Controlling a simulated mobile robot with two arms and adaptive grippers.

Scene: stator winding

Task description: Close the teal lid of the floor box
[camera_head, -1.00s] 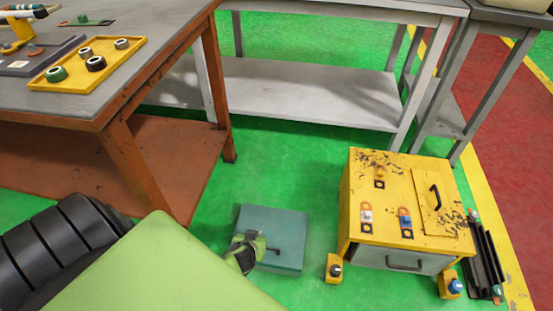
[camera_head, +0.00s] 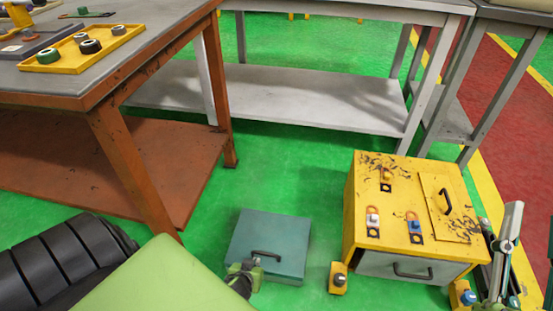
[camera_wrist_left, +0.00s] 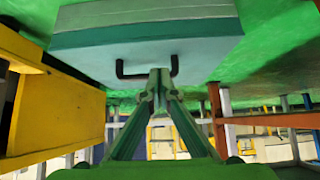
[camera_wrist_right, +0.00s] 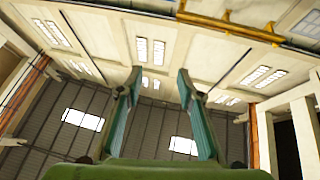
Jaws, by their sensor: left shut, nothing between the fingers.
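The floor box with its teal lid (camera_head: 275,235) sits on the green floor at the lower middle of the head view. The lid lies flat, with no gap visible, and a dark handle (camera_head: 267,254) is on it. The lid also shows in the left wrist view (camera_wrist_left: 205,58). My left gripper (camera_head: 248,272) is at the box's near left corner. In the left wrist view its fingertips (camera_wrist_left: 160,72) are together and empty, by the handle; I cannot tell whether they touch it. My right gripper (camera_wrist_right: 159,75) is open and empty, its fingers apart, away from the box.
An orange-framed workbench (camera_head: 140,170) is at left, and a grey table with a low shelf (camera_head: 300,100) behind. Green floor between them is clear.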

